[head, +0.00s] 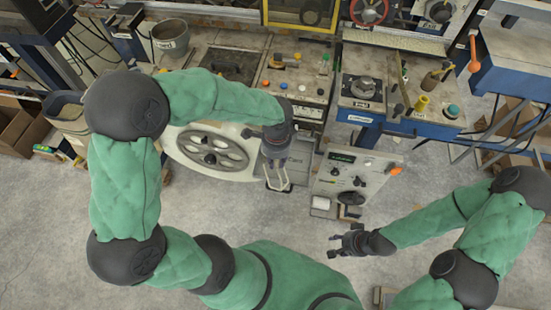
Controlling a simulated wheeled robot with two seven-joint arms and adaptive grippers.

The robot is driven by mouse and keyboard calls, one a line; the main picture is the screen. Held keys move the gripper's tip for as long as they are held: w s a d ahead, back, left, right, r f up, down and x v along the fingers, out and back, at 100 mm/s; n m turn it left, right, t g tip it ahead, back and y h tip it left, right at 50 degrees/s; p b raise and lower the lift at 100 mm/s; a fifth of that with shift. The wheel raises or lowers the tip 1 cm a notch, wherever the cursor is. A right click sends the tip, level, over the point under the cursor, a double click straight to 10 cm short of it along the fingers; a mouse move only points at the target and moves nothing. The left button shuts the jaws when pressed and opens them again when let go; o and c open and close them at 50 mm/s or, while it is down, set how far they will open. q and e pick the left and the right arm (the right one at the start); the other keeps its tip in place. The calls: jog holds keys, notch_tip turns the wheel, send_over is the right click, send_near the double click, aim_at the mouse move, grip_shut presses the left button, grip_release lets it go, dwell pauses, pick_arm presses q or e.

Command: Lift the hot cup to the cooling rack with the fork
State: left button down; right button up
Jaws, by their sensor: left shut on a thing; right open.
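My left gripper (275,158) points down in the middle of the head view, in front of the machine bench. It is shut on a small pale thing with two prongs (278,183), which looks like the fork; the gripper hides its upper part. I cannot make out the hot cup or the cooling rack with certainty. A grey metal bucket (170,40) with a label stands at the back left, far from both grippers.
The bench (304,76) carries buttons and knobs. A grey control box (352,176) stands between my grippers, close right of the left one. A spoked handwheel (211,150) lies left. A blue-edged station (398,124) holds bottles and tools.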

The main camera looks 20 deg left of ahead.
pick_arm(q)
jog(key=shift+s+m, duration=0.45)
jog(key=shift+m, duration=0.15)
jog(key=w+a+f+b, duration=0.1)
jog(key=w+a+f, duration=0.1)
jog(key=w, duration=0.3)
jog(key=w+a+f+b, duration=0.1)
jog(key=w+a+f, duration=0.1)
jog(key=w+a, duration=0.3)
jog(key=shift+w+a+f, duration=0.2)
jog(key=shift+w+f, duration=0.1)
jog(key=shift+w, duration=0.3)
dwell(1.0)
jog(key=shift+r, duration=0.1)
dwell(0.9)
notch_tip(320, 180, up, 7)
jog(key=p, duration=0.5)
jog(key=shift+r+p, duration=0.2)
jog(key=shift+p, duration=0.15)
dwell(1.0)
jog(key=shift+s+r, duration=0.1)
